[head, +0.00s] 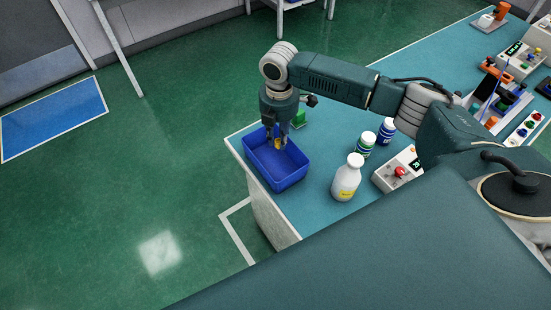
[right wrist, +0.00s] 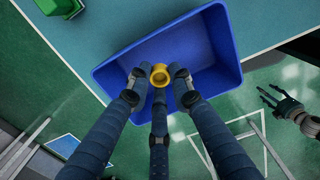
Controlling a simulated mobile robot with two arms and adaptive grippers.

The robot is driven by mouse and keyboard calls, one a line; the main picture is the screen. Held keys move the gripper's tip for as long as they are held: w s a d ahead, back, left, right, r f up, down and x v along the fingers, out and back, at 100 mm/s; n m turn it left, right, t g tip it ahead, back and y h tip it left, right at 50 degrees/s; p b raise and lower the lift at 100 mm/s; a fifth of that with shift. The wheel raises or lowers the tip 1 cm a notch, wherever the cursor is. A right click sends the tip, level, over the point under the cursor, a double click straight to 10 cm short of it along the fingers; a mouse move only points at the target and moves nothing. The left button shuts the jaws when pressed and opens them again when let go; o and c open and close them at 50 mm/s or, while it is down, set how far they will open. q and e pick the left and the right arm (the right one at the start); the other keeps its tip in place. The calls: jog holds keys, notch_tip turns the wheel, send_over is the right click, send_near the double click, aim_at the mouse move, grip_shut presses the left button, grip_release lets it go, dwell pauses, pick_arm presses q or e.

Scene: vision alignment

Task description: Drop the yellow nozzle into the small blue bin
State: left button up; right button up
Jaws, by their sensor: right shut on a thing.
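The small blue bin (head: 291,182) stands at the left corner of the teal table in the head view. It fills the upper middle of the right wrist view (right wrist: 218,40) and looks empty where I can see inside. My right gripper (head: 279,147) points down over the bin. Its fingers are shut on the yellow nozzle (right wrist: 160,75), which shows as a ring between the fingertips, above the bin's inside. A bit of yellow also shows in the head view (head: 278,143). My left gripper (right wrist: 272,99) shows only in the right wrist view, off to the right, with its fingers apart and empty.
A green bin (head: 299,117) stands just behind the blue bin. A white bottle (head: 346,178) with a yellow label stands to its right, with two smaller bottles (head: 366,145) behind. A control box with a red button (head: 399,172) is farther right. Open floor lies left of the table.

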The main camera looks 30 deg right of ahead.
jog(key=o, duration=0.8)
pick_arm(q)
jog(key=shift+s+a, duration=0.2)
jog(key=shift+s, duration=0.05)
pick_arm(e)
notch_tip(320, 180, up, 12)
jog(key=shift+r, duration=0.1)
